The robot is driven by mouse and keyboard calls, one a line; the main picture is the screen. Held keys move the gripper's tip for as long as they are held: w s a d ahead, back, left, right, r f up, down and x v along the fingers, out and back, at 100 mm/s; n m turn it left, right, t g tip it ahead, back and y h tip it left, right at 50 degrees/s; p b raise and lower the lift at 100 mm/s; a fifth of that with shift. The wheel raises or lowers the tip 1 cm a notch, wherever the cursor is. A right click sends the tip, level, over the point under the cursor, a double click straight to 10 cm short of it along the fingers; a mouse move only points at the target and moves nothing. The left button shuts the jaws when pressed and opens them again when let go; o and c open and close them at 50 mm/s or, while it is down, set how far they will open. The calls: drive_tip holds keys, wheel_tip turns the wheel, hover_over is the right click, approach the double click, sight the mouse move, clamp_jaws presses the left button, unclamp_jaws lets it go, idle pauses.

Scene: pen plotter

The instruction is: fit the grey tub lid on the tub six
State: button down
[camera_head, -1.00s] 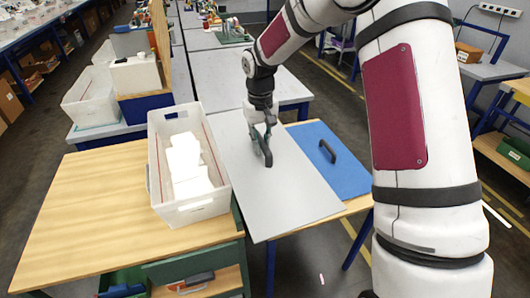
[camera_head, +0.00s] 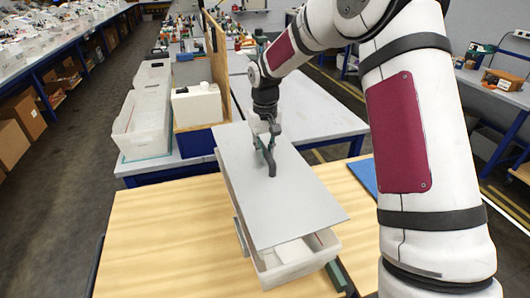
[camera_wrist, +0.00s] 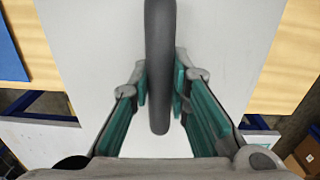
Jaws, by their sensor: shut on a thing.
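The grey lid (camera_head: 295,205) is a flat sheet with a dark upright handle (camera_head: 271,165). My gripper (camera_head: 266,145) is shut on that handle, and the wrist view shows the handle (camera_wrist: 159,60) between the two teal-padded fingers. The lid lies over the white tub (camera_head: 292,274) and hides most of it. The tub's near end and a strip of its left side show past the lid, with white contents (camera_head: 290,250) visible under the near edge. The lid looks slightly raised there; I cannot tell whether it touches the rim elsewhere. No number shows on the tub.
The wooden bench top (camera_head: 165,225) is clear left of the tub. A blue lid (camera_head: 364,173) lies at right, partly behind my arm.

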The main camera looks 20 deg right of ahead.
sight(265, 149)
idle(0.4)
drive_tip(key=shift+f+b, duration=1)
drive_tip(key=shift+f, duration=3.45)
drive_tip(key=c, duration=1.4)
unclamp_jaws()
drive_tip(key=shift+c, duration=0.2)
drive_tip(key=shift+r, duration=0.1)
wheel_tip(265, 149, up, 11)
drive_tip(key=shift+f, duration=0.1)
drive_tip(key=shift+r, duration=0.5)
